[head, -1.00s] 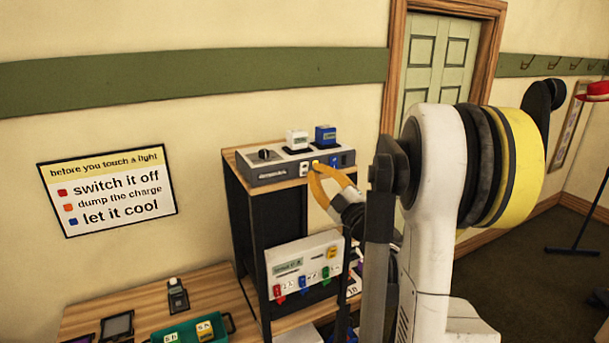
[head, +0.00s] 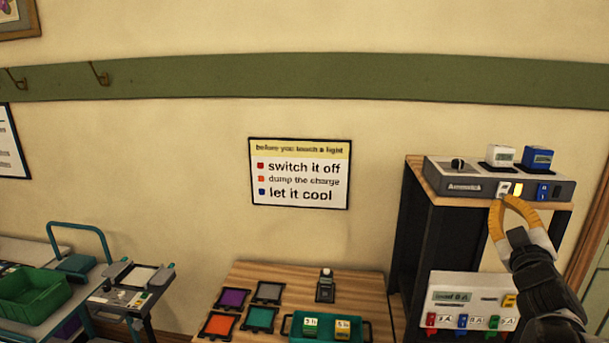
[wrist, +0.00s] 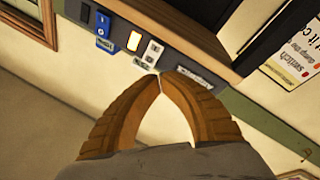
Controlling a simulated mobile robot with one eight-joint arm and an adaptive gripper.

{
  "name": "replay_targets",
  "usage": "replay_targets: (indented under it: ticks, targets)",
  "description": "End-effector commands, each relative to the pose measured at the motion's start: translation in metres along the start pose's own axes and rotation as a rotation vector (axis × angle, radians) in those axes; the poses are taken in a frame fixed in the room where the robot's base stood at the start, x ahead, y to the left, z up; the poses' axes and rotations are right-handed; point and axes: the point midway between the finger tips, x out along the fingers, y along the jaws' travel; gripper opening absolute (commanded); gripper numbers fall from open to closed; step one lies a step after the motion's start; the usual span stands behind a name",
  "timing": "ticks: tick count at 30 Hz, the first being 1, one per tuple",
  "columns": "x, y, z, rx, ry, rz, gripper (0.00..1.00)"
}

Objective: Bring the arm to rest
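My gripper (head: 505,200) has orange-yellow fingers and shows at the right of the head view, in front of the grey box (head: 452,188). In the wrist view its fingertips (wrist: 158,75) meet and nothing is held between them. The tips are just by the white rocker switch (wrist: 152,52) on the box's front; I cannot tell whether they touch it. The lit yellow switch (wrist: 134,40) and a blue switch (wrist: 105,25) are beside it. The arm reaches in from the lower right corner of the head view.
The box stands on a dark wooden shelf unit (head: 440,235), with a white and a blue block on top. A lower panel (head: 470,285) carries coloured tags. A wooden table (head: 300,283) holds coloured squares and a green tray (head: 290,325). A cart with a green bin (head: 35,290) stands left.

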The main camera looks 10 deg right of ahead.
Motion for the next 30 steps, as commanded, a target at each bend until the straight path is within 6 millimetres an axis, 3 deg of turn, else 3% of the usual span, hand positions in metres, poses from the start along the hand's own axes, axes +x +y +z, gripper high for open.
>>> replay_targets:
  ticks: [1,5,8,12,15,18,22,25,30]
  targets:
    - [-0.018,-0.038,0.016,0.064,-0.062,-0.010,0.00]
    - [-0.067,-0.112,0.044,0.223,-0.284,-0.074,0.00]
    - [-0.119,-0.174,0.066,0.318,-0.451,-0.170,0.00]
    - [-0.199,-0.254,0.091,0.401,-0.652,-0.336,0.00]
    - [-0.258,-0.303,0.105,0.432,-0.775,-0.464,0.00]
    - [-0.311,-0.339,0.114,0.447,-0.872,-0.580,0.00]
    - [-0.358,-0.366,0.120,0.449,-0.955,-0.686,0.00]
    - [-0.376,-0.374,0.121,0.449,-0.985,-0.727,0.00]
    - [-0.381,-0.375,0.120,0.448,-0.996,-0.739,0.00]
